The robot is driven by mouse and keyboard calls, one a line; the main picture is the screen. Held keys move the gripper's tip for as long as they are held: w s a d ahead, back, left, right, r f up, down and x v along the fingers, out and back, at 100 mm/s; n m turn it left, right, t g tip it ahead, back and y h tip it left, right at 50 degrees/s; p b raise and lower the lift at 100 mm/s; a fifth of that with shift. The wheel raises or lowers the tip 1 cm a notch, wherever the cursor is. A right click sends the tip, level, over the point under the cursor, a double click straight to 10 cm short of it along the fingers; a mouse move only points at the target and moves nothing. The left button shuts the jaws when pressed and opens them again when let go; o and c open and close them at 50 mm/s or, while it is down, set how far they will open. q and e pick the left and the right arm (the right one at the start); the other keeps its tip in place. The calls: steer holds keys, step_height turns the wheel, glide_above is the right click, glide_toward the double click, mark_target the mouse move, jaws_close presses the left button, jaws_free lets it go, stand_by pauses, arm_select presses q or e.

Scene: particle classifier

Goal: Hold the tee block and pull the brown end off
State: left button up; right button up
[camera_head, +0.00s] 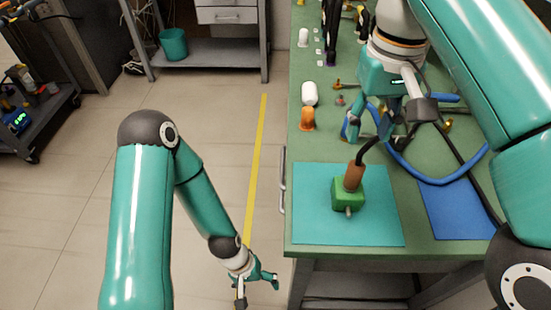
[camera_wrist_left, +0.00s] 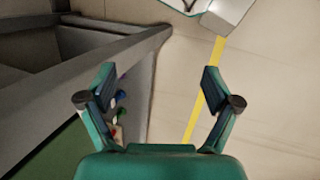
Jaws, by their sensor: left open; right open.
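The green tee block (camera_head: 348,194) sits on the teal mat (camera_head: 310,222) on the green table. The brown end (camera_head: 354,176) stands up from its top, tilted slightly, with a black cable running up and right. A small metal stub shows at the block's front. My left gripper (camera_head: 259,289) is open and empty, low beside the table's front left, over the floor. Its fingers (camera_wrist_left: 162,98) show spread apart in the left wrist view. My right gripper (camera_head: 377,133) is open above the table, behind the block and apart from it; its fingers are partly hidden by the arm.
A blue mat (camera_head: 455,208) lies right of the teal one. A blue hose (camera_head: 433,181) curves across the table. An orange piece (camera_head: 307,119) and a white cylinder (camera_head: 309,93) stand near the left edge. A handle (camera_head: 283,180) juts from the table's side.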

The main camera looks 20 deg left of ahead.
arm_select(q)
step_height(320, 180, up, 3)
steer(key=a+n+g+h, duration=0.1)
steer(key=n, duration=0.2)
steer(key=n+t+h, duration=0.6)
steer(key=n+h, duration=0.2)
steer(key=n, duration=0.6)
glide_toward(348, 190)
steer(key=x, duration=0.4)
steer(key=f+x, duration=0.1)
steer(key=x, duration=0.2)
steer(key=w+a+f+x, duration=0.1)
steer(key=x, duration=0.3)
steer(key=shift+w+d, duration=0.2)
jaws_close()
